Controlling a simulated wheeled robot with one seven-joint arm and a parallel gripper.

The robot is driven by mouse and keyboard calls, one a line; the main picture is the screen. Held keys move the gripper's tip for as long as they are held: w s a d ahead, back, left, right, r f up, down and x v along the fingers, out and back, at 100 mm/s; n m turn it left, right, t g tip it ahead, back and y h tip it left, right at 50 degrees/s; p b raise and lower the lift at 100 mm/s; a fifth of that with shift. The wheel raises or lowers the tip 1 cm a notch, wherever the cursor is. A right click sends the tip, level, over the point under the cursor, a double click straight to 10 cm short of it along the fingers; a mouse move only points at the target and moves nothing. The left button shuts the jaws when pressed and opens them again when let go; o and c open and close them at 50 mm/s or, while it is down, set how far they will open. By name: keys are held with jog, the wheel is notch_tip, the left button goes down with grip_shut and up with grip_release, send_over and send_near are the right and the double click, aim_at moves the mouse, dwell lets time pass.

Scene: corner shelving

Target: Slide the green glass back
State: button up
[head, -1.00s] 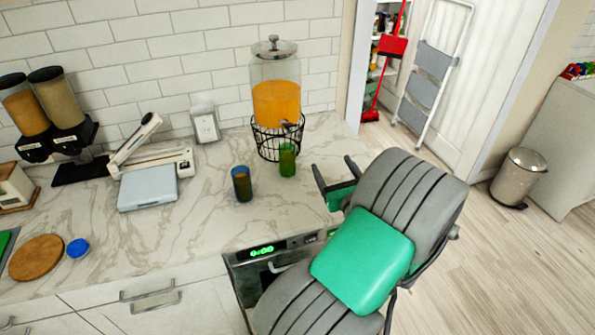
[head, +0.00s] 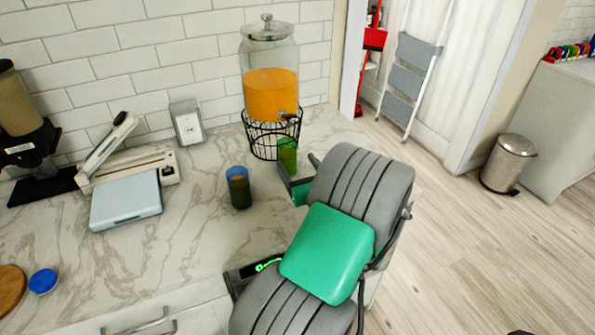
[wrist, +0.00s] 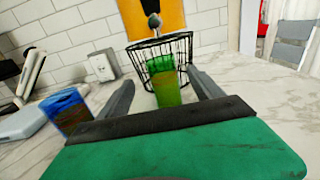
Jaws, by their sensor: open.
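The green glass (head: 287,152) stands upright on the marble counter, just in front of the black wire stand of the drink dispenser. In the wrist view the green glass (wrist: 164,82) is ahead of my gripper, in line with the gap between the fingers. My gripper (wrist: 160,88) is open, with one finger on each side of that gap. In the head view my gripper (head: 300,172) is low over the counter at the glass's right front, its fingers partly hidden by my arm. I cannot tell whether a finger touches the glass.
A blue glass (head: 239,188) stands left of the green one, and left of my gripper in the wrist view (wrist: 67,110). The dispenser (head: 270,80) with orange drink sits on its wire stand (head: 262,140) behind. A pale blue flat device (head: 127,203) lies further left.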

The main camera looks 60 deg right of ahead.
aim_at(290, 152)
jog(key=p+x, duration=0.1)
jog(key=x, duration=0.8)
jog(key=shift+d, duration=0.15)
grip_shut()
dwell(0.4)
jog(key=shift+s, duration=0.1)
jog(key=shift+v, duration=3.5)
jog(key=shift+d, duration=0.1)
jog(key=s+d, duration=0.5)
jog(key=d, duration=0.3)
jog(key=s+d+b, duration=0.1)
jog(key=s+d, duration=0.3)
jog(key=d, duration=0.4)
jog(key=shift+s, duration=0.4)
